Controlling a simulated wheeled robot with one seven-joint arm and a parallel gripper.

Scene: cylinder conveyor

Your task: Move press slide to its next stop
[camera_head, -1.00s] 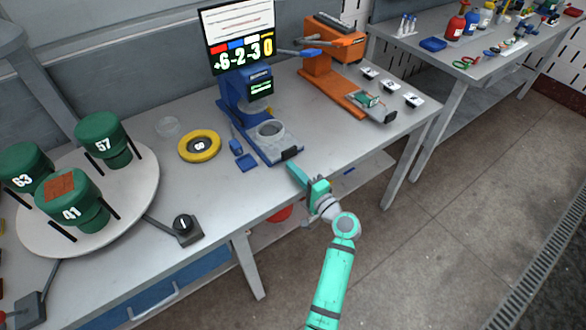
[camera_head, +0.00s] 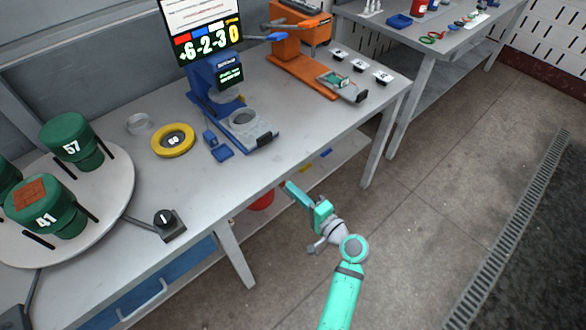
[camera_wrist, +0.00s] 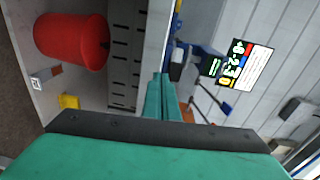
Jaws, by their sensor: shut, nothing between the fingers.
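The orange press (camera_head: 300,62) stands at the back right of the bench. Its orange rail carries a grey slide (camera_head: 352,92) with a green piece on it, near the bench's right end. Several small white marker cards (camera_head: 359,66) lie in a row beside the rail. A blue machine (camera_head: 215,75) to the left has a grey ring on its base and a black front block (camera_head: 266,139). My gripper (camera_head: 288,187) is shut and empty, in front of the bench edge and apart from both machines. In the wrist view its closed fingers (camera_wrist: 162,95) point toward the bench.
A turntable (camera_head: 115,190) with green numbered pots and a black knob box (camera_head: 167,224) fill the bench's left part. A yellow ring (camera_head: 172,141) lies near the blue machine. A red bucket (camera_wrist: 72,42) stands under the bench. The floor to the right is open.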

